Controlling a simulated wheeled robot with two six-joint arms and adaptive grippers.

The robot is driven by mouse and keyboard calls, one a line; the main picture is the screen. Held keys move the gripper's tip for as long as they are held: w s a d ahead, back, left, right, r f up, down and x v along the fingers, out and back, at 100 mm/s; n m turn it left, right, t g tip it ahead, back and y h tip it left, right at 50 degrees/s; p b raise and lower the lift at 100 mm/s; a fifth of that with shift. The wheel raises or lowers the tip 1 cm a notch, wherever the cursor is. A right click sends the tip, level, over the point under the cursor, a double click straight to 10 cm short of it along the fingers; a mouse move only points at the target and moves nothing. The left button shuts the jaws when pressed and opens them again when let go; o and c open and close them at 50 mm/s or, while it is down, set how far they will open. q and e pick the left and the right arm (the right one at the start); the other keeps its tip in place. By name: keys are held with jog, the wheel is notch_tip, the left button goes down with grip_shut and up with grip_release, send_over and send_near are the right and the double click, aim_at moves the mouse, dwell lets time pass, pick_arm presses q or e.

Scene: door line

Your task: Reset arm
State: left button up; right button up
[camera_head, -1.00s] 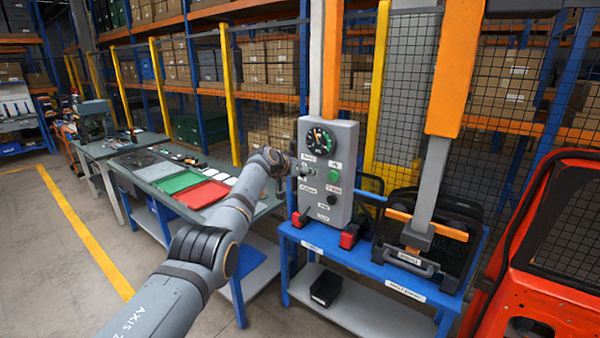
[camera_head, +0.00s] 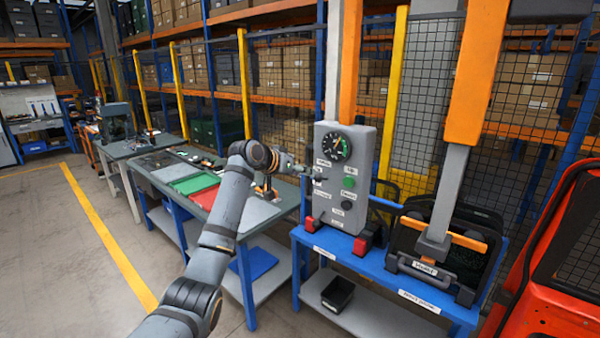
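My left arm comes in from the bottom left and reaches up towards a grey control box. My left gripper (camera_head: 312,172) is at the left edge of the box's front, close to its small labels; its fingers are too small to read, and I cannot tell whether they touch the box. The grey control box (camera_head: 340,190) stands upright on a blue table. It has a round dial (camera_head: 336,146), a green button (camera_head: 349,182) and a dark knob (camera_head: 346,205). My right gripper is not in view.
A workbench with green and red trays (camera_head: 198,184) stands left. An orange frame (camera_head: 545,250) is at right. Floor at left is clear.

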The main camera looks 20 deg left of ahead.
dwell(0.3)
pick_arm(q)
jog(key=s+a+f+n+g+y+b, duration=0.15)
jog(key=s+f, duration=0.25)
jog(key=f, duration=1.9)
jog(key=s+f+n+g+y+b, duration=0.1)
jog(key=s+f+g+y+b, duration=0.15)
jog(key=f, duration=1.95)
jog(key=s+f+g+b, duration=0.1)
jog(key=s+f+b, duration=0.1)
jog(key=s+f, duration=0.85)
jog(key=s+f+g+b, duration=0.1)
jog(key=s+f+g, duration=0.1)
jog(key=s+f, duration=0.9)
jog(key=s+d+f+g+b, duration=0.1)
jog(key=s+f, duration=0.6)
jog(key=s, duration=0.5)
jog(key=s+d+f+m+g+b, duration=0.1)
jog(key=s+d+f, duration=0.1)
jog(key=s+f, duration=0.6)
jog(key=s+d+f+m+g+b, duration=0.1)
jog(key=s+f, duration=0.6)
jog(key=s, duration=1)
jog(key=shift+s+d+f+b, duration=0.25)
jog(key=shift+d+f+b, duration=0.1)
jog(key=shift+b, duration=0.15)
